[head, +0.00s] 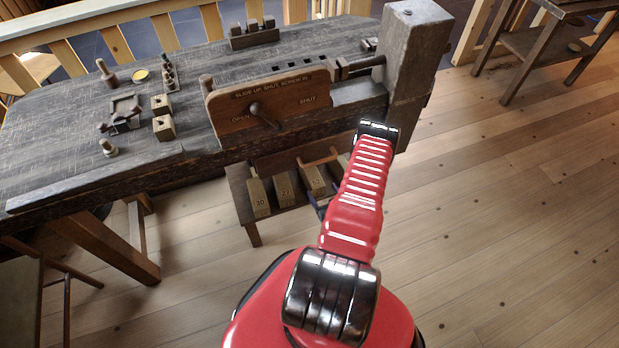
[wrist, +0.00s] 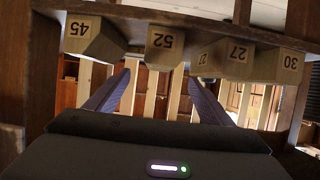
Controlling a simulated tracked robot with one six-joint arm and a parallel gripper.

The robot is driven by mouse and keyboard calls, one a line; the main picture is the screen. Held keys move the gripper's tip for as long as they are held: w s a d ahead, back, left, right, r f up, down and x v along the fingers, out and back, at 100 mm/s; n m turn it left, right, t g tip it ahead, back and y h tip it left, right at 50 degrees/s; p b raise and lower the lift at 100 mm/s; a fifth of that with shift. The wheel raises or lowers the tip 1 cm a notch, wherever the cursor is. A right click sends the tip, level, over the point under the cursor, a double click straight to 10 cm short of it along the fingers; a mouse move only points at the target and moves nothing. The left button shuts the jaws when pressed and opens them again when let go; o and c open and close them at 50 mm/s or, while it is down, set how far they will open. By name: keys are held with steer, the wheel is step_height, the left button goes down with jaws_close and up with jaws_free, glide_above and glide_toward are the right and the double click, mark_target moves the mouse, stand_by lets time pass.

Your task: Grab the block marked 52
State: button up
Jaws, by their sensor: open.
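The block marked 52 (wrist: 166,40) is a pale wooden block in the wrist view, where the scene is upside down. It is near the top middle, in a row of numbered blocks on a dark shelf. My gripper (wrist: 159,76) is open and empty. Its two dark fingers point towards the row, one tip to each side of the 52 block in the picture. I cannot tell whether the tips reach beside it or stop short. In the head view my arm hides most of the gripper, and I cannot surely read 52 there.
Floor to the right is clear.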

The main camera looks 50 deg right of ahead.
mark_target(315, 181)
steer(key=x, duration=0.8)
steer(key=shift+w+a, duration=0.1)
steer(key=shift+w, duration=0.35)
steer(key=shift+f, duration=0.1)
steer(key=shift+x, duration=2.65)
steer(key=shift+s, duration=0.1)
steer(key=c, duration=1.4)
